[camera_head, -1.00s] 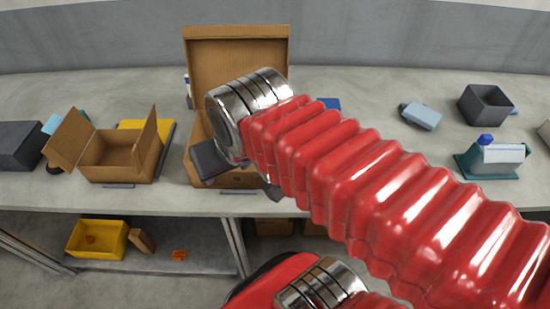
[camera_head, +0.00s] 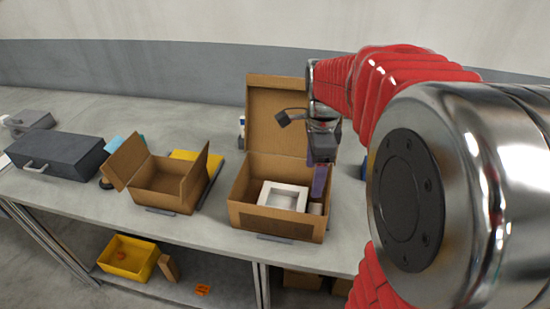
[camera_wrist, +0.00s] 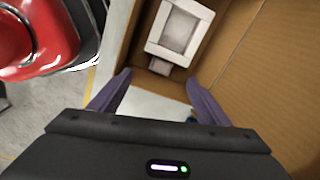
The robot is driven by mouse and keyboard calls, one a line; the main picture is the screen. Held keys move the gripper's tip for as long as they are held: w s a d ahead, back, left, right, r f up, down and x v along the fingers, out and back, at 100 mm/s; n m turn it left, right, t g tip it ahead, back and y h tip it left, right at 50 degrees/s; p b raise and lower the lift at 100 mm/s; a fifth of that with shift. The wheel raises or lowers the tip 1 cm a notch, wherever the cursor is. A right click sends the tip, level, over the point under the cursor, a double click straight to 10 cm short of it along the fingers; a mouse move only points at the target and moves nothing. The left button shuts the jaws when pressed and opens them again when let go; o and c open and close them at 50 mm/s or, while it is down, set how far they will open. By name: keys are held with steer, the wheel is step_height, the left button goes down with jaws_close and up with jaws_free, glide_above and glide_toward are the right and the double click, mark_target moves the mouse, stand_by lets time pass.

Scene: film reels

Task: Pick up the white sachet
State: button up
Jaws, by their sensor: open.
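My gripper (camera_head: 319,192) is open, its purple fingers pointing down at the right side of the open cardboard box (camera_head: 253,218). In the wrist view my gripper (camera_wrist: 158,77) has its fingers apart inside the box (camera_wrist: 225,60). A flat white surface (camera_wrist: 155,103) lies below and between the fingers, partly hidden by the gripper body; it looks like the white sachet, but I cannot be sure. I cannot make out the sachet in the head view. A white square tray (camera_head: 283,190) lies in the box, with a small pale block (camera_wrist: 160,66) beside it.
The box's raised lid (camera_head: 276,105) stands behind the gripper. An open smaller carton (camera_head: 165,192) and a dark grey case (camera_head: 58,155) stand to the left on the table (camera_head: 100,205). A yellow bin (camera_head: 125,262) is on the lower shelf. My arm hides the right side.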

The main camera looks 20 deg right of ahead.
steer(key=d+m, duration=0.1)
steer(key=d+f+m, duration=0.1)
steer(key=d, duration=0.1)
steer(key=shift+w+f+m+g, duration=0.3)
steer(key=shift+w+m, duration=0.05)
steer(key=shift+m, duration=0.05)
steer(key=shift+a, duration=0.1)
glide_above(315, 210)
steer(key=shift+w+d+f, duration=0.1)
steer(key=shift+f, duration=2.05)
steer(key=shift+w+d+f, duration=0.1)
steer(key=shift+f, duration=2.05)
steer(key=shift+s+a+f, duration=0.1)
steer(key=shift+s+f, duration=0.05)
steer(key=shift+f, duration=2.45)
steer(key=shift+c, duration=0.2)
steer(key=c, duration=1.1)
